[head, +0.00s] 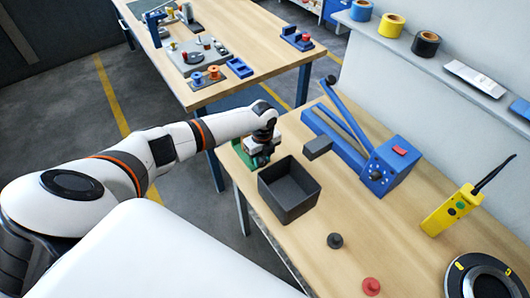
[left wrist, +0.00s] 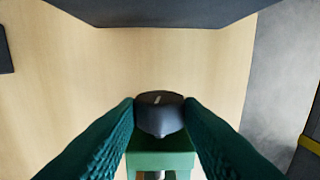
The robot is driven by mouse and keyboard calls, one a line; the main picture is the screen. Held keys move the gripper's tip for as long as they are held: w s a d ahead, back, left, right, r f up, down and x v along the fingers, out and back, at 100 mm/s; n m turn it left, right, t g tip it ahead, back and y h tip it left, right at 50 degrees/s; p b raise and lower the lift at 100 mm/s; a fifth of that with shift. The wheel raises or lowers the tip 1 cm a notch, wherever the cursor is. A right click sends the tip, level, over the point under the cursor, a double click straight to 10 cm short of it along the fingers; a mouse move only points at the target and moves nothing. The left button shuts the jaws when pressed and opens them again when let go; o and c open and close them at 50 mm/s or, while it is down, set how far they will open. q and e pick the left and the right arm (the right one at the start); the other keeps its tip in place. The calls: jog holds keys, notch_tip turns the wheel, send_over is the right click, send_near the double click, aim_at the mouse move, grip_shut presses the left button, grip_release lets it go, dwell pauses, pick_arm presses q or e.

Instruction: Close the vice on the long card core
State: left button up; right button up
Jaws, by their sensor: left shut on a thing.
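A small green vice (head: 243,156) stands at the left edge of the near bench. It also shows in the left wrist view as a green block (left wrist: 160,160). My left gripper (head: 262,150) is over it and covers much of it in the head view. In the left wrist view, the teal fingers of my left gripper (left wrist: 160,103) are shut on a dark rounded knob (left wrist: 160,122) on the green block. A small pale piece shows under the block, too cut off to identify. I cannot make out the long card core. My right gripper is not in view.
An open dark bin (head: 304,205) stands right beside the vice. A black knob (head: 335,241) and a red knob (head: 371,286) are in front. A shelf (head: 425,60) holds tape rolls.

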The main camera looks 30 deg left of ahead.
pick_arm(q)
jog(key=shift+s+f, duration=0.15)
jog(key=g+b, duration=0.1)
jog(key=b, duration=0.1)
jog(key=w+f+g+y+b, duration=0.1)
jog(key=b, duration=0.1)
jog(key=shift+d+g, duration=0.25)
jog(key=shift+g, duration=0.15)
jog(key=shift+r+b, duration=0.2)
jog(key=shift+b, duration=0.1)
jog(key=shift+r+g, duration=0.15)
jog(key=shift+g, duration=0.15)
jog(key=o, duration=0.6)
jog(key=shift+r, duration=0.2)
